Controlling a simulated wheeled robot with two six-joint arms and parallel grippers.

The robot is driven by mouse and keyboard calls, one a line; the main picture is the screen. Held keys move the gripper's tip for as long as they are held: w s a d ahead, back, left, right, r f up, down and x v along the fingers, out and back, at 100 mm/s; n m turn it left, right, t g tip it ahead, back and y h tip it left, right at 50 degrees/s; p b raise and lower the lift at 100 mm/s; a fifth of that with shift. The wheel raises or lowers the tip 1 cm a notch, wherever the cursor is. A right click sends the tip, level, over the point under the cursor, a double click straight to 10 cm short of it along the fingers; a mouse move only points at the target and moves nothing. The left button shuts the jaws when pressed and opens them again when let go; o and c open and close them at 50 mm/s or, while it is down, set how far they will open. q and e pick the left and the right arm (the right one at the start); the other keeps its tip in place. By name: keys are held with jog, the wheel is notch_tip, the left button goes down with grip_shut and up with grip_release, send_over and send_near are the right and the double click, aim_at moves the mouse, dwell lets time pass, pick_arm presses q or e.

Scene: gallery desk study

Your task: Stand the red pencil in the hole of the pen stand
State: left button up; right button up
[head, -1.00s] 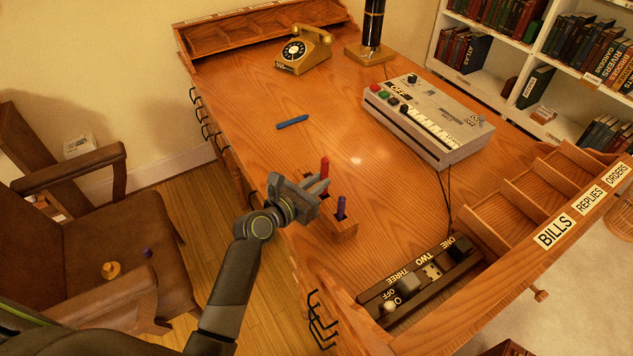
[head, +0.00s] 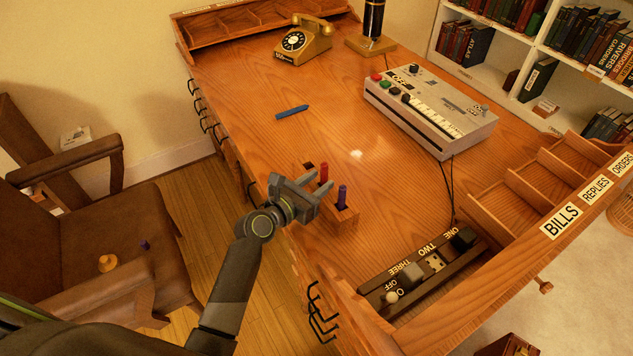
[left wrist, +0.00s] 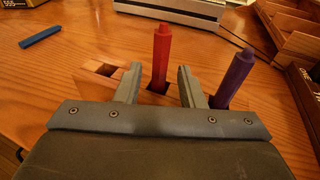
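The red pencil (head: 323,173) stands upright in the middle of the wooden pen stand (head: 349,215), its lower end hidden in the block. A purple pencil (head: 342,197) stands in the stand's near end. My left gripper (head: 314,193) is open just beside the stand, on its chair side. In the left wrist view, the red pencil (left wrist: 160,58) shows between and beyond the two spread fingers (left wrist: 159,85), with a gap on each side. An open hole shows at the stand's left end (left wrist: 90,80). My right gripper is not in view.
A blue stick (head: 292,111) lies on the desk (head: 250,95). A grey device (head: 430,110), a gold telephone (head: 303,46) and a dark switch strip (head: 420,272) are also on it. A brown chair (head: 90,225) stands at left. The middle of the desk is clear.

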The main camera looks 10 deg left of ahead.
pick_arm(q)
jog(key=shift+s+a, duration=0.1)
jog(key=shift+s, duration=0.05)
jog(key=v, duration=1.7)
jog(key=shift+r, duration=0.15)
dwell(0.3)
jog(key=s+a+f+m+g+y, duration=0.2)
jog(key=a+f+m, duration=0.15)
jog(key=f, duration=0.65)
jog(key=s+a+f+m+g+y, duration=0.2)
jog(key=f+m, duration=0.2)
jog(key=f, duration=0.6)
jog(key=s+a+f+m+g+y, duration=0.2)
jog(key=s+f+m, duration=0.15)
jog(key=f, duration=0.65)
jog(key=s+a+f+m+g+y, duration=0.1)
jog(key=s+f+m+g, duration=0.2)
jog(key=s+f+m, duration=0.6)
jog(key=s+a+f+m+g+y, duration=0.1)
jog(key=s+f+m+g, duration=0.3)
jog(key=s+f+m, duration=0.6)
jog(key=s, duration=0.8)
